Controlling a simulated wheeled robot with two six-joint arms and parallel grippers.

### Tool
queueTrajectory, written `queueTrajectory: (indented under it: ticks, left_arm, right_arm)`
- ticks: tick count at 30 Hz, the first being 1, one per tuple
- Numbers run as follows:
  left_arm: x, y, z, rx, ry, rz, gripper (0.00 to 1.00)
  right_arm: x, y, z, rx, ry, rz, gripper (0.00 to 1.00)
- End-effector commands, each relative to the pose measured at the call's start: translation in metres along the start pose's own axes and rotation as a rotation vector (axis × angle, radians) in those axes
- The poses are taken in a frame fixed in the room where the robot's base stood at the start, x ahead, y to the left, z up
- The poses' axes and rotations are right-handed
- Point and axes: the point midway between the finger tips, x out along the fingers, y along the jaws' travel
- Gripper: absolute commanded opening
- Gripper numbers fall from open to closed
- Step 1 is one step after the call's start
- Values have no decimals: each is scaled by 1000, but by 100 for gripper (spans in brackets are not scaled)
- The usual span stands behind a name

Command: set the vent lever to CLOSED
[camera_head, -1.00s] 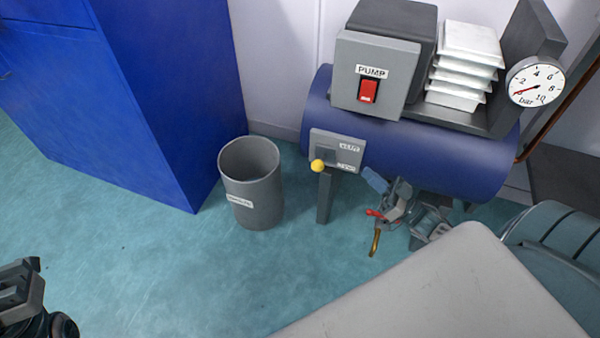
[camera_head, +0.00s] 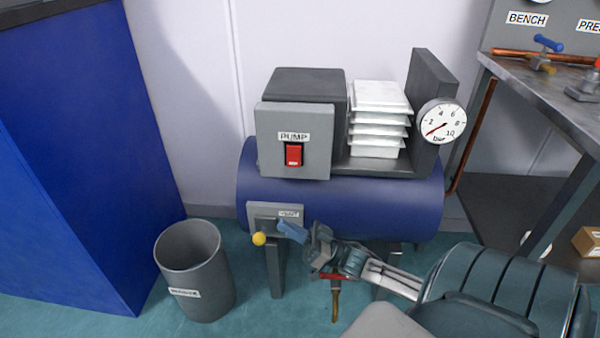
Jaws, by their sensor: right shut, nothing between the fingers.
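The vent plate (camera_head: 262,210) is a small grey panel on the front of the blue tank, with a label at its upper right. The vent lever's yellow ball knob (camera_head: 259,239) shows at the plate's lower left edge. My right gripper (camera_head: 284,228) is shut and empty, its blue fingertips in front of the plate's lower right part, a little right of the knob and seemingly apart from it. It hides part of the plate, including any lower label. My left gripper is out of view.
A red and brass valve (camera_head: 335,300) hangs below my right gripper. A grey bin (camera_head: 196,275) stands left, and a bench (camera_head: 560,95) right.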

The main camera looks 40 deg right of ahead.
Motion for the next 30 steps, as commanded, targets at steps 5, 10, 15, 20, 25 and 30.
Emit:
queueTrajectory:
  ticks: [5,10,15,20,25,30]
  left_arm:
    - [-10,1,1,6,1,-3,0]
    - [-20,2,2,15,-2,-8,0]
    - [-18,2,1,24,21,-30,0]
    - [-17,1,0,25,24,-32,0]
    - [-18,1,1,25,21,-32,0]
    - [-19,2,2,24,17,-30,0]
  right_arm:
    - [39,0,2,-1,5,-2,0]
    - [34,1,25,2,1,3,0]
    - [30,1,37,0,0,2,0]
    - [30,0,38,0,0,1,0]
    - [30,0,38,0,0,1,0]
    - [29,0,39,-6,0,-2,0]
